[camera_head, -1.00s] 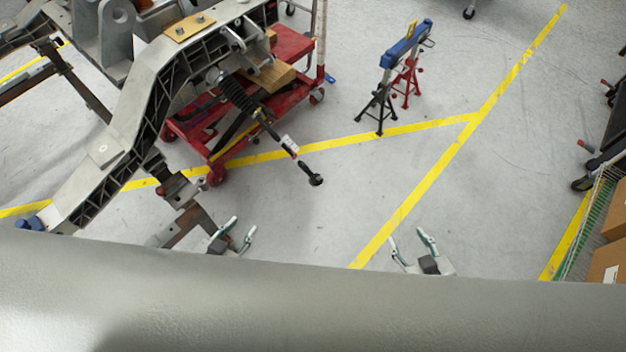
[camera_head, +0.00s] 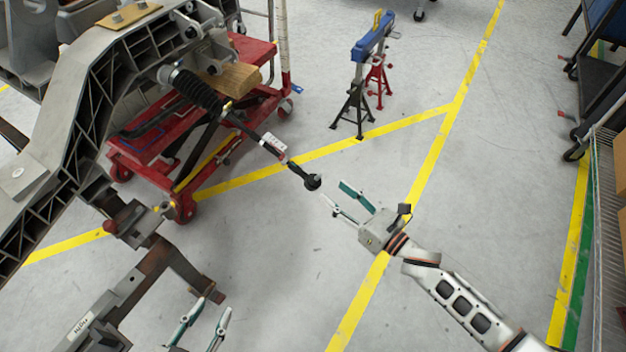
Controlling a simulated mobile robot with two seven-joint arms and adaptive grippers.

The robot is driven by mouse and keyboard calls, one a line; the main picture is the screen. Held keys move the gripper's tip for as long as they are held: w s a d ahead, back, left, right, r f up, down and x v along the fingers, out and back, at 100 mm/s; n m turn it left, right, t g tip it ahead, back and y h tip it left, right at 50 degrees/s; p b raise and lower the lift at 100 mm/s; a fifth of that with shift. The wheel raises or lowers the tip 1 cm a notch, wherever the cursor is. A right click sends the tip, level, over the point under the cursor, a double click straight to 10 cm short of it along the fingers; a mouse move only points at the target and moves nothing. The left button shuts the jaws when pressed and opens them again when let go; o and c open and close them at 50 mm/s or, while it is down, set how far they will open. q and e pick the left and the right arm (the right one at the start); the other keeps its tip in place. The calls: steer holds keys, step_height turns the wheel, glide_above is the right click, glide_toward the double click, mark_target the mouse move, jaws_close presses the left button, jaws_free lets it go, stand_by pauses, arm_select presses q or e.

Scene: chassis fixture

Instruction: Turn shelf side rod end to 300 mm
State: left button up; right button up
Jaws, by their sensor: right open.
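The rod (camera_head: 244,126) runs from a black ribbed boot (camera_head: 197,91) at the chassis frame (camera_head: 84,112) down to the right. A white label (camera_head: 273,144) sits on it. Its black rod end (camera_head: 312,182) hangs free over the floor. My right gripper (camera_head: 341,198) is open and empty. Its two green-tipped fingers point up and left, just right of and below the rod end, apart from it in the picture. My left gripper (camera_head: 207,322) is at the bottom edge, with its fingers spread and nothing between them. Its base is cut off.
A red cart (camera_head: 150,162) with a wood block (camera_head: 233,78) stands under the chassis. A rusty metal bracket (camera_head: 180,262) is above my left gripper. A blue-topped stand (camera_head: 372,38) is behind. Dark carts and a wire rack (camera_head: 606,220) line the right. The central floor is clear.

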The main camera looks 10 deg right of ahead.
mark_target(318, 184)
steer(key=w+a, duration=0.1)
steer(key=w, duration=0.1)
steer(key=w+a+f+n+b, duration=0.1)
steer(key=w+a, duration=0.1)
steer(key=w+a+n, duration=0.1)
steer(key=w+a, duration=0.1)
steer(key=shift+w+a+f+y, duration=0.15)
steer(key=shift+a+f+y, duration=0.05)
steer(key=shift+f+y, duration=0.1)
